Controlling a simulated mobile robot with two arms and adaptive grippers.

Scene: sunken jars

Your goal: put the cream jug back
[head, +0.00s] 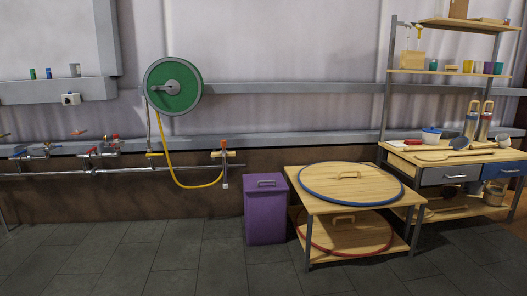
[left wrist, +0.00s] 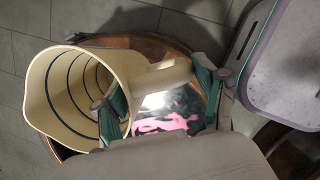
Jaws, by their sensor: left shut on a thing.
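The cream jug (left wrist: 50,98) is in the left wrist view, at the left, with its wide mouth facing the camera and blue rings showing inside. My left gripper (left wrist: 160,92) has its green fingers on either side of the jug's handle (left wrist: 163,76) and is shut on it. A brown, round-rimmed thing (left wrist: 150,43) lies behind the jug and is partly covered by it; I cannot tell whether they touch. The jug and both grippers are out of the head view.
A grey, purple-edged thing (left wrist: 285,65) is close on the right in the left wrist view. In the head view, a low wooden table (head: 315,207) with round lids, a purple bin (head: 265,212) and a workbench (head: 470,155) stand along the wall. The floor (head: 150,255) before them is clear.

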